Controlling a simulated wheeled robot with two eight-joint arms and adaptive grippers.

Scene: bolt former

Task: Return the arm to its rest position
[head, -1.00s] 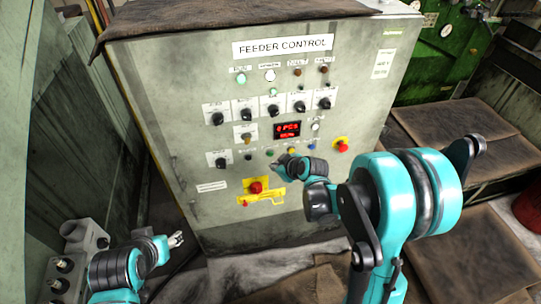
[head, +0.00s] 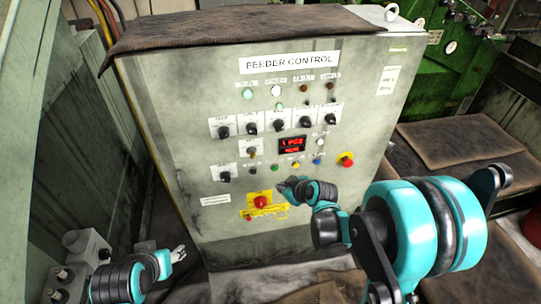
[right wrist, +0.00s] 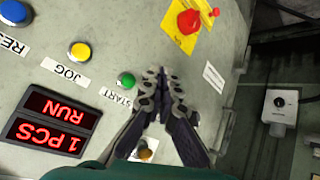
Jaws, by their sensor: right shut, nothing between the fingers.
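My right gripper (head: 283,188) is shut and empty in front of the feeder control panel (head: 215,185), just below the button row. In the right wrist view its closed fingertips (right wrist: 164,76) appear beside the green START button (right wrist: 126,81); whether they touch the panel cannot be told. My left gripper (head: 180,253) is low at the left, in front of the cabinet's lower part; its fingers are too small to judge.
The red display (right wrist: 50,123) reads 1 PCS and RUN. A yellow JOG button (right wrist: 80,52) and blue RESET button (right wrist: 14,12) sit nearby. Red emergency buttons are at the lower panel (head: 260,201) and right edge (head: 346,159). Brown mats (head: 455,155) lie right.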

